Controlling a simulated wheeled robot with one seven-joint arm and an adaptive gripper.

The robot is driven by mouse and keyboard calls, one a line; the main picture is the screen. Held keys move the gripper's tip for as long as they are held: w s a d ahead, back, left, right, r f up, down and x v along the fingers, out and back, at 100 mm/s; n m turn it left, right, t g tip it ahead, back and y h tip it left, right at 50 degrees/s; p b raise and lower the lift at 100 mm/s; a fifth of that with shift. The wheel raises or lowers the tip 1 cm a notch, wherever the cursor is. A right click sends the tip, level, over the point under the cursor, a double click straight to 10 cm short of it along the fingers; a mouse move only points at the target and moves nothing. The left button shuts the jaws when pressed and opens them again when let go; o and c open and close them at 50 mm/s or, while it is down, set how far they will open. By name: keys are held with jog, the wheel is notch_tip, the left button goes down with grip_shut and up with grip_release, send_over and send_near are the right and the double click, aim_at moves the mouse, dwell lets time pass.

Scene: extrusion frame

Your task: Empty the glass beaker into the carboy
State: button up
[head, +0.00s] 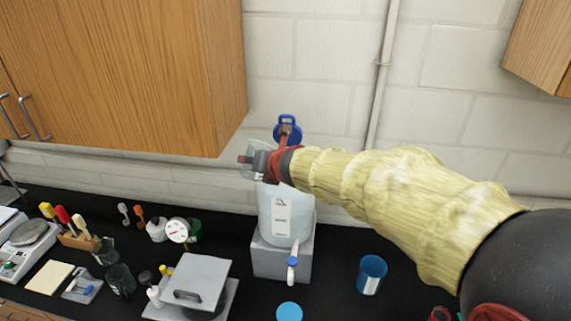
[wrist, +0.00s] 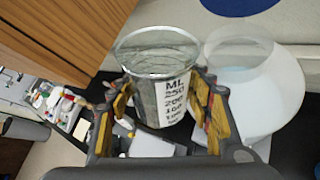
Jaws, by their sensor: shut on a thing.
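My gripper (head: 250,160) is shut on the glass beaker (head: 246,150), which it holds in the air at the upper left of the carboy. In the wrist view the beaker (wrist: 160,85) sits between the yellow-padded fingers, its open rim toward the camera and its printed ML scale facing out. I cannot tell how much liquid is in it. The translucent white carboy (head: 285,215) stands upright on a grey block, with a tap at its front. In the wrist view the carboy (wrist: 275,100) is right of the beaker, its wide round mouth apparently uncovered. My gripper partly hides its top in the head view.
A wooden cabinet (head: 120,70) hangs close at the upper left. A blue cup (head: 370,273) stands right of the grey block (head: 268,262), and a blue disc (head: 289,311) lies in front. A lidded grey device (head: 200,280) and small labware crowd the left counter.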

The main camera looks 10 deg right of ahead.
aim_at(251, 177)
jog(key=shift+a+f+b, duration=0.25)
jog(key=shift+f+b, duration=0.55)
jog(key=shift+f, duration=0.05)
jog(key=shift+s+a+f+n+t+h+b, duration=0.1)
jog(key=shift+a+f+n+t+h+b, duration=0.15)
jog(key=shift+n+b, duration=0.2)
jog(key=b, duration=0.1)
jog(key=n+h+b, duration=0.1)
jog(key=shift+s+a+f+t+b, duration=0.25)
jog(key=shift+a+t+b, duration=0.05)
jog(key=shift+a+t, duration=0.05)
jog(key=shift+s+a+f+n+t+h+b, duration=0.15)
jog(key=shift+a+n+t+h+b, duration=0.2)
jog(key=shift+b, duration=0.65)
jog(key=shift+d, duration=0.1)
